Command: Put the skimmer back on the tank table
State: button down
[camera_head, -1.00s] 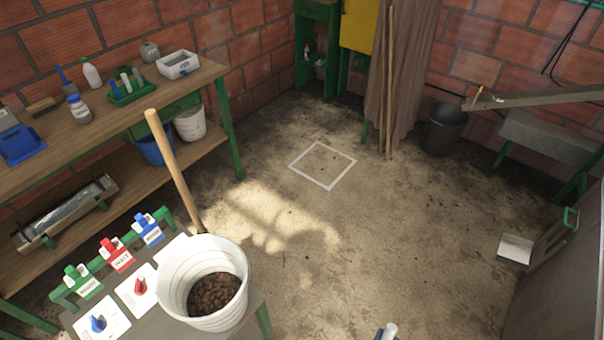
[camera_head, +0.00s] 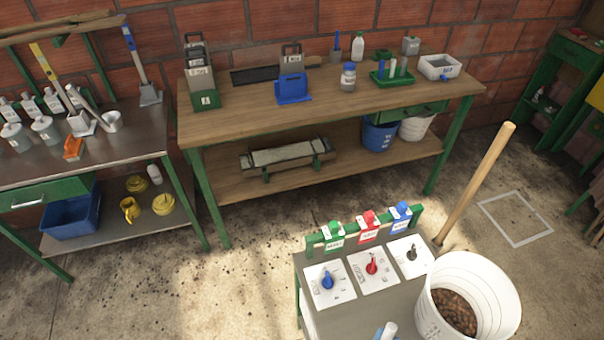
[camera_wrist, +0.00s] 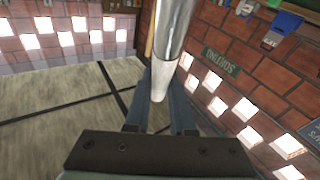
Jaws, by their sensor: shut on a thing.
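My gripper (camera_wrist: 161,88) is shut on a smooth, pale metal handle (camera_wrist: 173,35), seemingly the skimmer's. The handle stands between the two blue-grey fingers in the wrist view, and its far end runs out of the picture. The skimmer's head is not visible. In the head view only a bit of my gripper (camera_head: 380,334) and the handle's pale end (camera_head: 390,329) show at the bottom edge. No table here is marked as the tank table. A steel table (camera_head: 75,160) with bottles and hand tools stands at the left.
A wooden workbench (camera_head: 240,124) stands against the brick wall. Close in front is a small stand (camera_head: 340,318) with coloured knobs, a white bucket (camera_head: 430,312) of brown matter and an upright wooden pole (camera_head: 475,190). Bare floor lies between stand and tables.

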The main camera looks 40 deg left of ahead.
aim_at(89, 145)
jog(key=i+j+u, duration=0.1)
jog(key=j+u, duration=0.2)
jog(key=i+j+u, duration=0.1)
jog(key=j+u, duration=0.2)
jog(key=i+j+u, duration=0.25)
jog(key=j, duration=0.2)
jog(key=i+j+u, duration=0.1)
jog(key=j+u, duration=0.2)
jog(key=i+u, duration=0.4)
jog(key=i+l+u, duration=0.15)
jog(key=u, duration=0.2)
jog(key=i+l+u, duration=0.4)
jog(key=i+j, duration=0.05)
jog(key=j, duration=0.05)
